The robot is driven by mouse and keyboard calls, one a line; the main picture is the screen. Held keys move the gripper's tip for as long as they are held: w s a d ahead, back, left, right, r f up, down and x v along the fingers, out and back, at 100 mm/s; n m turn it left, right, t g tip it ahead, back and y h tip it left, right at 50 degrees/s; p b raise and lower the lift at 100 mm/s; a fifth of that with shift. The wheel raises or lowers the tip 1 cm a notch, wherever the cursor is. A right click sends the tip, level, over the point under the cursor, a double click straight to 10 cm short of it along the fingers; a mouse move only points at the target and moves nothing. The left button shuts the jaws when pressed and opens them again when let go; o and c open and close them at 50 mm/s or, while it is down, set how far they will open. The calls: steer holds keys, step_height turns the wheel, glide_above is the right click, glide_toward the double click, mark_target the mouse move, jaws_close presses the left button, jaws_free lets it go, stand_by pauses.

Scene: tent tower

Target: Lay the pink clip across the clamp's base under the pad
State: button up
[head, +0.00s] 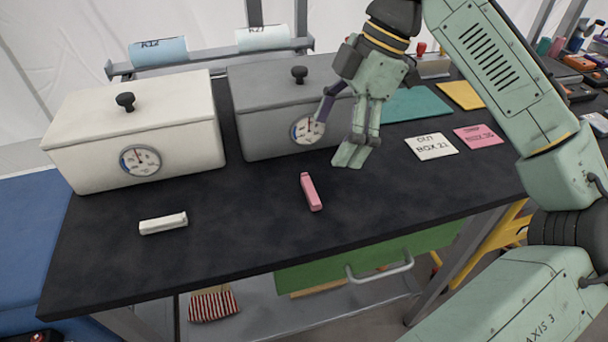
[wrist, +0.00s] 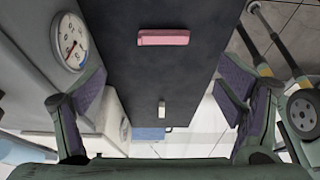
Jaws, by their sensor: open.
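The pink clip (head: 311,191) lies flat on the black tabletop (head: 250,222), right of the middle. It also shows in the wrist view (wrist: 163,37), lying crosswise beyond my fingers. My gripper (head: 342,135) is open and empty above the table, behind and to the right of the pink clip, in front of the grey box. In the wrist view its fingers (wrist: 164,92) are spread wide with nothing between them. A small item with a red knob (head: 421,47) stands at the back, partly hidden by my arm; I cannot tell whether it is the clamp.
A white clip (head: 163,223) lies at the front left. A white lidded box (head: 135,135) and a grey lidded box (head: 275,115), each with a dial, stand behind. Cards, coloured mats and more items lie at the right. The table's front middle is clear.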

mark_target(307, 189)
steer(key=x, duration=0.4)
steer(key=shift+s, duration=0.25)
steer(key=shift+p+x, duration=0.85)
steer(key=shift+x, duration=2.2)
steer(key=shift+d, duration=0.1)
steer(key=shift+c, duration=0.3)
steer(key=c, duration=0.9)
steer(key=shift+o, duration=0.2)
steer(key=shift+r, duration=0.2)
